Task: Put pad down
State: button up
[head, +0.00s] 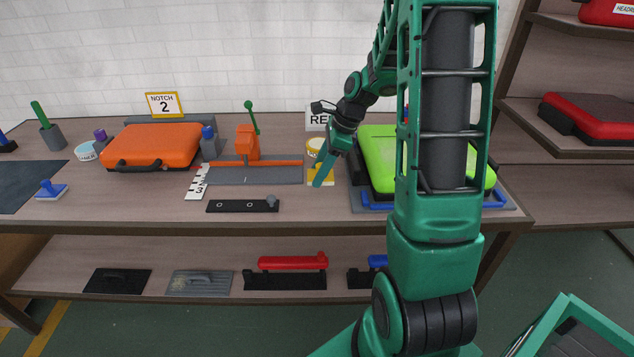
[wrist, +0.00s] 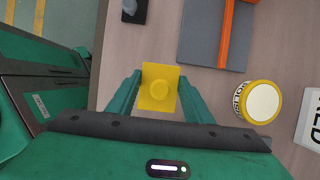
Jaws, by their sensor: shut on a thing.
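I cannot tell whether the pad touches the table.
A yellow-rimmed tub with a pale lid (wrist: 262,102) stands close to the gripper. A grey plate with an orange bar (wrist: 204,38) and a black strip (head: 240,206) lie nearby. The lime-green case (head: 377,160) is on the right, an orange case (head: 155,145) on the left.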

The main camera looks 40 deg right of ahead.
aim_at(320, 191)
jog(key=shift+d+f, duration=0.1)
jog(key=shift+f, duration=1.95)
jog(key=shift+f, duration=0.25)
